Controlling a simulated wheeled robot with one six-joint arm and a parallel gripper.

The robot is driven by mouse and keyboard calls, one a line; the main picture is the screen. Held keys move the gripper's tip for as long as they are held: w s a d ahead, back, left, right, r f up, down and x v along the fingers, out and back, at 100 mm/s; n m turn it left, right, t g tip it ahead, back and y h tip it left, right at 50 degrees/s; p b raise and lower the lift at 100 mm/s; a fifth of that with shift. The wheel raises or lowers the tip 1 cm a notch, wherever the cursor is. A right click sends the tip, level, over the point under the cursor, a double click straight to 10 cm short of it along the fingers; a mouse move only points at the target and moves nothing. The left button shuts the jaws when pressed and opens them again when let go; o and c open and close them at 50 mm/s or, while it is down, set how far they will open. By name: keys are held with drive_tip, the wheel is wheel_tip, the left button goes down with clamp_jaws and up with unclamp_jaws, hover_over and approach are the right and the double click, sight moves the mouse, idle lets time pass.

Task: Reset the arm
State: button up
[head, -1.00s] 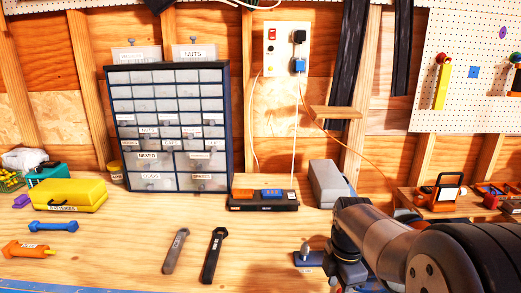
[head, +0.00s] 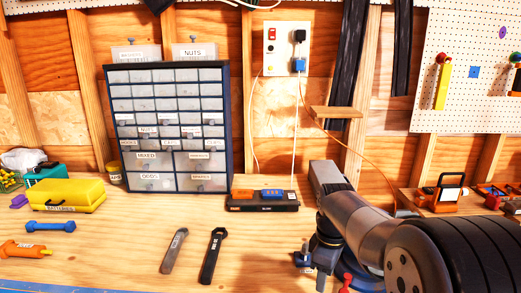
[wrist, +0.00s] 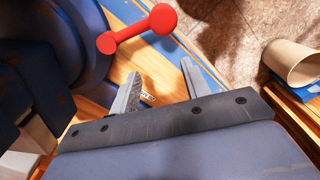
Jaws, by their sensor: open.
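My gripper (wrist: 160,76) is open in the wrist view, its two grey fingers apart with nothing held between them. Bench wood and part of a small label show past the fingers. A red dumbbell-shaped piece (wrist: 137,31) lies beyond the fingertips, apart from them. A red piece also shows at the bottom edge of the head view (head: 346,282). My arm (head: 365,228) reaches in from the lower right of the head view. The fingers cannot be made out clearly there.
A drawer cabinet (head: 170,125) stands at the back left. Two dark tools, grey (head: 174,250) and black (head: 212,254), lie mid-bench. A charger strip (head: 262,201) lies behind them. A grey box (head: 326,174) is close behind my arm. A beige cylinder (wrist: 291,63) is at the wrist view's right.

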drive_tip(key=shift+w+a+f+m+b, duration=0.1)
drive_tip(key=shift+w+m+b, duration=0.3)
drive_tip(key=shift+w+m, duration=0.55)
wheel_tip(320, 180, up, 11)
drive_tip(key=shift+s+m+p, duration=0.2)
drive_tip(key=shift+m+p, duration=0.15)
